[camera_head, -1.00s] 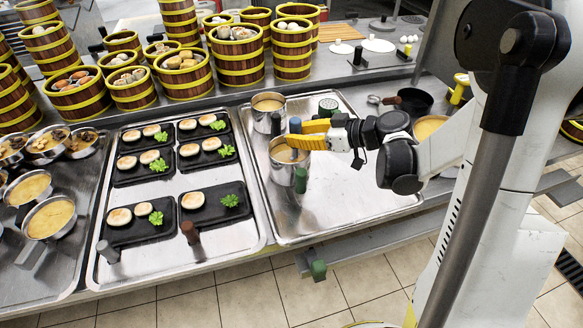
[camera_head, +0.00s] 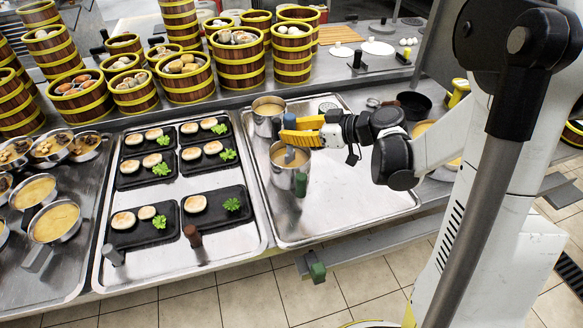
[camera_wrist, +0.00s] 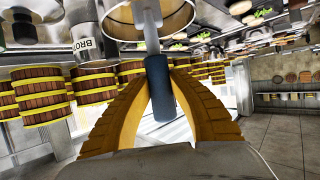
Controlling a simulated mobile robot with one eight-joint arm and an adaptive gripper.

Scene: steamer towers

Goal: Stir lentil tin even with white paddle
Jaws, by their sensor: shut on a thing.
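My gripper (camera_head: 292,131) has yellow fingers and is shut on the dark blue handle of the paddle (camera_wrist: 160,90). The handle also shows above the front tin in the head view (camera_head: 289,121). The paddle's pale grey shaft (camera_wrist: 151,30) runs from the handle into the front tin (camera_head: 288,178), which holds tan-brown contents. The paddle's lower end is hidden in the contents. The tin's rim is at the top of the wrist view (camera_wrist: 112,22). I cannot read a lentil label on it. How even the contents are is too small to tell.
A second tin (camera_head: 266,126) of tan contents stands close behind. Both stand on a metal tray (camera_head: 345,205) whose front right is clear. Black plates of food (camera_head: 140,236) lie on the left tray. Steamer towers (camera_head: 238,65) line the back. A dark pot (camera_head: 414,104) stands right.

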